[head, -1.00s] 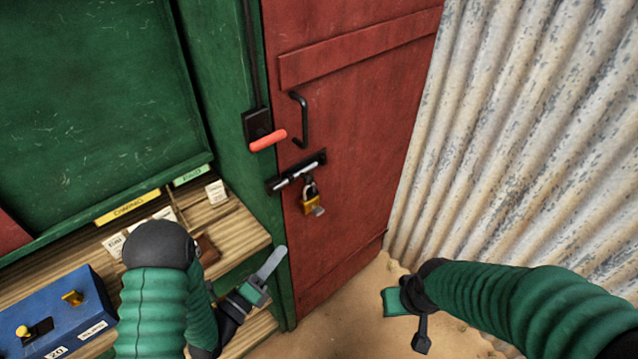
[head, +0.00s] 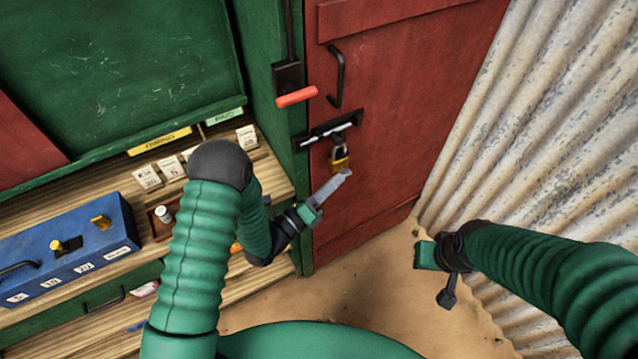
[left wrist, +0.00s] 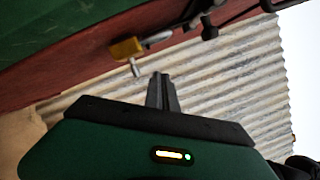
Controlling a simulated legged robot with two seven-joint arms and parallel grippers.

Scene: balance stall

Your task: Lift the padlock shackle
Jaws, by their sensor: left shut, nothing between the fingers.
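The brass padlock (head: 340,162) hangs by its shackle (head: 338,149) from the black bolt (head: 330,130) on the red door. In the left wrist view the padlock (left wrist: 126,48) shows with its silver shackle (left wrist: 157,38) and a small silver key-like piece (left wrist: 136,69) sticking out. I cannot tell if the shackle is locked. My left gripper (head: 346,174) is shut and empty, its fingertips just below the padlock in the head view. Its fingers (left wrist: 162,78) look apart from it in the wrist view. My right gripper (head: 437,272) is away to the lower right.
A red lever handle (head: 297,97) and a black door handle (head: 337,78) sit above the bolt. A corrugated wall (head: 540,120) stands to the right. A blue box (head: 70,250) and small cards lie on the wooden counter at left. Sandy ground before the door is clear.

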